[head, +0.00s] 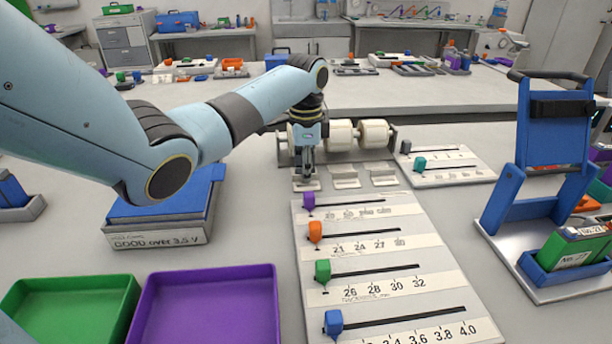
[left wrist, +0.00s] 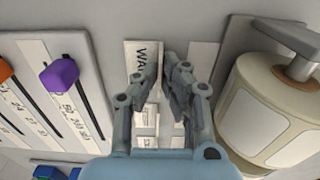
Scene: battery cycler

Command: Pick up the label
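A white label (left wrist: 137,58) with dark letters starting "WA" lies at the fingertips of my left gripper (left wrist: 161,68) in the left wrist view. One finger covers part of it, and a narrow gap shows between the fingertips. In the head view my left gripper (head: 306,172) points down over the leftmost of three small pale label stands (head: 306,186), in front of the rollers. Whether the fingers grip the label is hidden. The middle stand (head: 345,177) and right stand (head: 383,175) are clear of the gripper. My right gripper is out of view.
A dispenser with cream rollers (head: 341,135) stands just behind the gripper. A slider board (head: 372,250) with coloured knobs lies in front. Purple (head: 210,305) and green (head: 70,300) trays and a blue-topped box (head: 155,235) are left. A blue stand (head: 550,150) is right.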

